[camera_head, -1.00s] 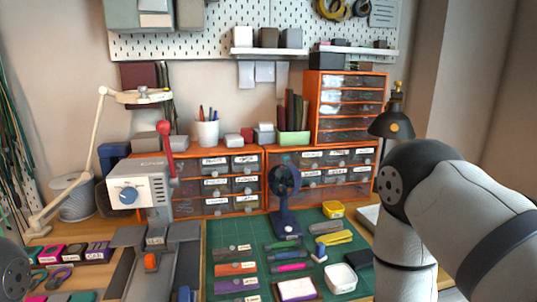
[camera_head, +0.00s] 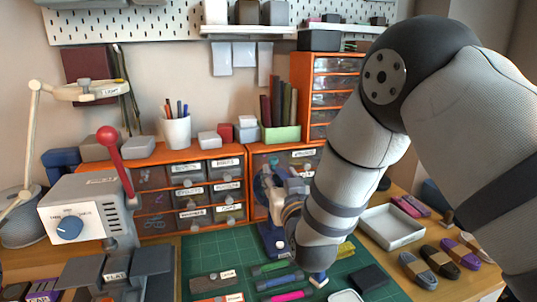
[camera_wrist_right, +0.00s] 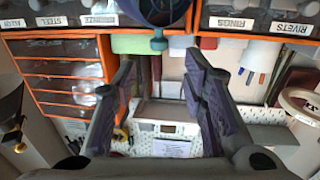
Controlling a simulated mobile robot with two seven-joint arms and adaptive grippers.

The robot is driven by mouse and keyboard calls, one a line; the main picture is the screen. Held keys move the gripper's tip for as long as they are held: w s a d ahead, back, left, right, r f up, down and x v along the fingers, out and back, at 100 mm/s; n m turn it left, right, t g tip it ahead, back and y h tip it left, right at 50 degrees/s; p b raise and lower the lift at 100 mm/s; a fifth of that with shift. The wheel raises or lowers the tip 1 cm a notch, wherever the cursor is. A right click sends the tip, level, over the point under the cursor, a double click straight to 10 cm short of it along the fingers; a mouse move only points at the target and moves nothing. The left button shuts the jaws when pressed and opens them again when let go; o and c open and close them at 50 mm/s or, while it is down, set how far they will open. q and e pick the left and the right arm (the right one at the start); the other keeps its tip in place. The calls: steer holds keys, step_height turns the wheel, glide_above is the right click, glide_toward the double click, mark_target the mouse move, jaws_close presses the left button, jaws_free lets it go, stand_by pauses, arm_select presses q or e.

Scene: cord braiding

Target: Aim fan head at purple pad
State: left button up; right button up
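The dark blue desk fan (camera_head: 268,188) stands at the back of the green mat in the head view. Its head is partly hidden by my right gripper (camera_head: 288,192), and its base (camera_head: 273,240) rests on the mat. In the right wrist view, which looks upside down, the fan head (camera_wrist_right: 163,10) shows at the top edge with a small knob below it. My right gripper (camera_wrist_right: 159,65) is open with empty space between its fingers; the fan head lies just past the fingertips. I cannot make out a clear purple pad on the mat. My left gripper is out of view.
A grey press (camera_head: 88,210) with a red-knobbed lever stands left. Orange drawer units (camera_head: 190,190) stand behind. Several coloured strips lie on the cutting mat (camera_head: 215,245). A white tray (camera_head: 392,228) and coiled cords (camera_head: 440,260) lie right, beyond my arm.

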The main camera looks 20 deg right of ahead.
mark_target(274, 162)
steer(key=w, duration=0.6)
steer(key=w+d+b, duration=0.1)
steer(key=w, duration=0.2)
steer(key=shift+w+f, duration=0.2)
steer(key=shift+w, duration=0.1)
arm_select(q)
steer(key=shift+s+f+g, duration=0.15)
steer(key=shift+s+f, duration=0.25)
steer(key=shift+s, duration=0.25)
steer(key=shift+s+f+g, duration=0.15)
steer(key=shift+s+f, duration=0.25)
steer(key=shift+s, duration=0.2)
arm_select(e)
steer(key=shift+w+r, duration=0.15)
steer(key=shift+r, duration=0.1)
jaws_close()
